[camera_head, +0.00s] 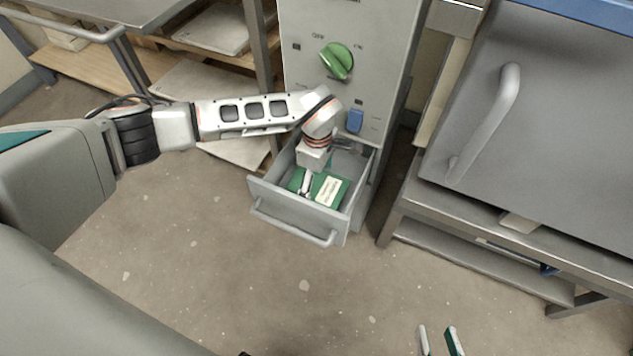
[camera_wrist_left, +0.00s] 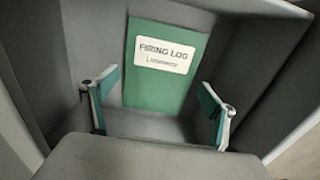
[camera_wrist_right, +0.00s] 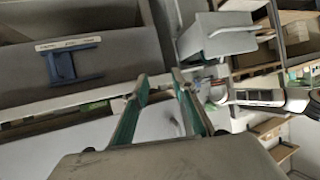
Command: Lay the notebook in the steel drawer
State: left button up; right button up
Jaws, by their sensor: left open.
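The notebook (camera_head: 336,184) is green with a cream label and lies inside the steel drawer (camera_head: 290,212), which is pulled out from the grey cabinet. In the left wrist view the notebook (camera_wrist_left: 160,90) lies flat on the drawer floor, its label reading "FIRING LOG". My left gripper (camera_head: 306,184) reaches down into the drawer above the notebook. Its fingers (camera_wrist_left: 157,108) stand apart with nothing between them, and the notebook shows beyond them. My right gripper (camera_head: 439,338) is open and empty at the bottom edge of the head view, well away from the drawer; its fingers also show in the right wrist view (camera_wrist_right: 160,88).
The cabinet (camera_head: 345,30) with a green knob (camera_head: 337,61) rises behind the drawer. A large steel unit with a bar handle (camera_head: 488,120) on a metal stand is at right. Wooden shelving (camera_head: 150,72) is behind my left arm. The floor in front (camera_head: 270,290) is clear.

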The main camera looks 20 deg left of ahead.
aim_at(318, 184)
pick_arm(q)
jog(key=r, duration=0.3)
jog(key=r+p, duration=0.1)
jog(key=r, duration=0.1)
jog(key=shift+w+r, duration=0.25)
jog(key=shift+w, duration=0.1)
jog(key=r, duration=0.1)
jog(key=r+p, duration=0.1)
jog(key=r, duration=0.3)
jog(key=shift+s+p, duration=0.3)
jog(key=shift+p, duration=0.1)
pick_arm(e)
jog(key=shift+n+g+h, duration=0.4)
jog(key=shift+n+g, duration=0.1)
jog(key=d+f, duration=0.1)
jog(key=s+d+f, duration=0.1)
jog(key=d, duration=0.1)
jog(key=shift+s+f, duration=0.35)
jog(key=shift+f, duration=0.05)
jog(key=shift+a+r, duration=0.1)
